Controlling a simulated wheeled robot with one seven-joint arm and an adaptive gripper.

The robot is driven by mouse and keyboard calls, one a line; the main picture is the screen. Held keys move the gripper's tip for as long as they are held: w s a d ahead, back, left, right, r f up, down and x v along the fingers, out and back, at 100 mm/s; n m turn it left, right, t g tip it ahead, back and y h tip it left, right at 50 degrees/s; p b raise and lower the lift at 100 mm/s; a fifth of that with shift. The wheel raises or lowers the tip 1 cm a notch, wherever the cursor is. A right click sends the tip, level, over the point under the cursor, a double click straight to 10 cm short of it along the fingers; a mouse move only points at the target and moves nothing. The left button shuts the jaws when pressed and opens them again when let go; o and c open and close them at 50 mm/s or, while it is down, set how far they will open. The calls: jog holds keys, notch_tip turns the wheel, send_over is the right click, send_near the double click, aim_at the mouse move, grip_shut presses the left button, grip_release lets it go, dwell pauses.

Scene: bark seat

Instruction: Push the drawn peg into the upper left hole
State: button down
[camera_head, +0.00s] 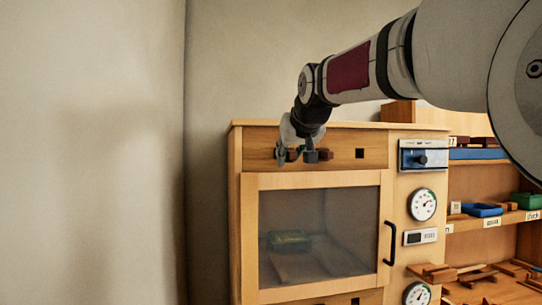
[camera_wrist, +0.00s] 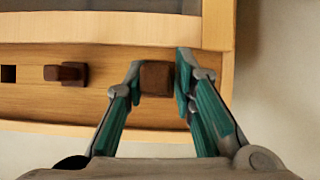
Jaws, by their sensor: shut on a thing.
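A dark brown square peg (camera_wrist: 156,79) is between the fingertips of my gripper (camera_wrist: 159,72) in the wrist view. My gripper is shut on it, at the left part of the cabinet's upper wooden panel (camera_head: 338,140). The gripper also shows in the head view (camera_head: 297,154). The peg's near end faces the wrist camera. The hole behind it is hidden, so I cannot tell how deep the peg sits. A second brown peg (camera_wrist: 66,73) sticks out of the panel beside my gripper. Beyond it is an empty dark square hole (camera_wrist: 8,74), also visible in the head view (camera_head: 359,153).
Below the panel is a glazed door (camera_head: 315,225) with a black handle (camera_head: 390,243). Shelves with trays (camera_head: 482,210) stand further right. A bare wall is on the left.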

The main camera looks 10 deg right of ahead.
jog(key=shift+w+b, duration=1.15)
jog(key=shift+w, duration=2.5)
dwell(1.0)
jog(key=c, duration=1.2)
grip_release()
jog(key=shift+c, duration=0.2)
jog(key=v, duration=1.2)
jog(key=s+f+g, duration=0.3)
jog(key=s+f, duration=1.2)
jog(key=f, duration=0.3)
jog(key=s+f+g+b, duration=0.1)
jog(key=s+f+g, duration=0.2)
jog(key=s+f, duration=1.3)
notch_tip(320, 180, down, 2)
jog(key=shift+f+m, duration=0.25)
jog(key=shift+m, duration=0.05)
jog(key=shift+s, duration=0.1)
